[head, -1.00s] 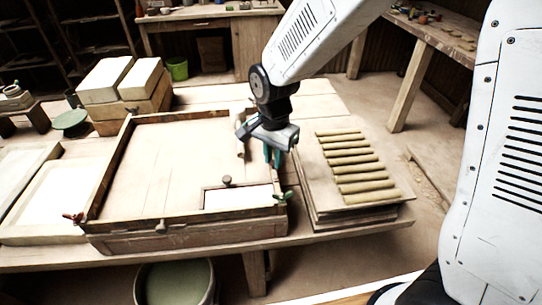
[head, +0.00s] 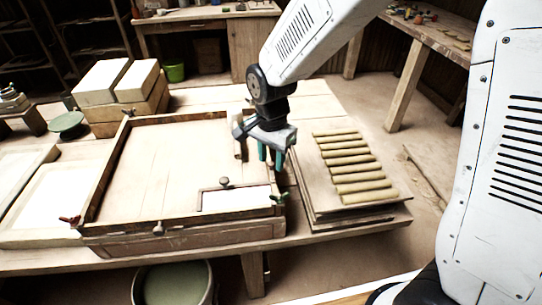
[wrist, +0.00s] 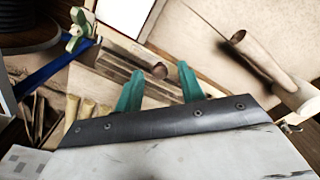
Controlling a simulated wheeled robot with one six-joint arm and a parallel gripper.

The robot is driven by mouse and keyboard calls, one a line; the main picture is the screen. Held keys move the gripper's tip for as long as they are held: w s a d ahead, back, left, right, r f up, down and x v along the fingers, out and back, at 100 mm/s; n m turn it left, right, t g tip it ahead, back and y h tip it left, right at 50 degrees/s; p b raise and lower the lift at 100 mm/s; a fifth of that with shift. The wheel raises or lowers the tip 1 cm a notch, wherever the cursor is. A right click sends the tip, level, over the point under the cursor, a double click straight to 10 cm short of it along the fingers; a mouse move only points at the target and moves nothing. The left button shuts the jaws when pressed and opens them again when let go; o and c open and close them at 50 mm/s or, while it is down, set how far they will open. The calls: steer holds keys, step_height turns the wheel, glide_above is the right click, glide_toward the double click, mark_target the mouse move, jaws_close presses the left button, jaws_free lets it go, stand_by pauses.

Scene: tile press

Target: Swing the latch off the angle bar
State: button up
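A brown L-shaped bar, seemingly the angle bar (head: 208,189), edges a white rectangle (head: 236,200) at the wooden frame's front right. A dark knob (head: 224,182) stands on its corner. A green-handled fitting (head: 279,198) sits at the frame's front right corner; it also shows in the wrist view (wrist: 78,30). A short wooden piece (head: 241,149) lies by the right rail, seen large in the wrist view (wrist: 270,72). I cannot tell which piece is the latch. My gripper (head: 271,158) is over the right rail, its green fingers apart and nothing between them.
A board with several clay rolls (head: 352,170) lies right of the frame. White blocks (head: 100,82) are stacked behind left. A bucket (head: 178,283) stands below the table.

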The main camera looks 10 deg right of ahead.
mark_target(273, 164)
step_height(273, 164, up, 8)
steer(key=shift+f, duration=0.1)
stand_by(0.6)
steer(key=shift+s+d+f+n, duration=0.15)
steer(key=shift+s+n, duration=0.15)
steer(key=shift+n, duration=0.5)
steer(key=s+d+r+n, duration=0.4)
steer(key=s+d, duration=0.4)
steer(key=s, duration=0.3)
steer(key=s+d+r+n+t, duration=0.1)
steer(key=s+d+r+n, duration=0.3)
steer(key=s+d, duration=0.4)
steer(key=s+r, duration=0.1)
steer(key=s, duration=0.2)
steer(key=shift+s+d+r, duration=0.15)
steer(key=shift+d+r, duration=0.1)
steer(key=shift+r, duration=0.05)
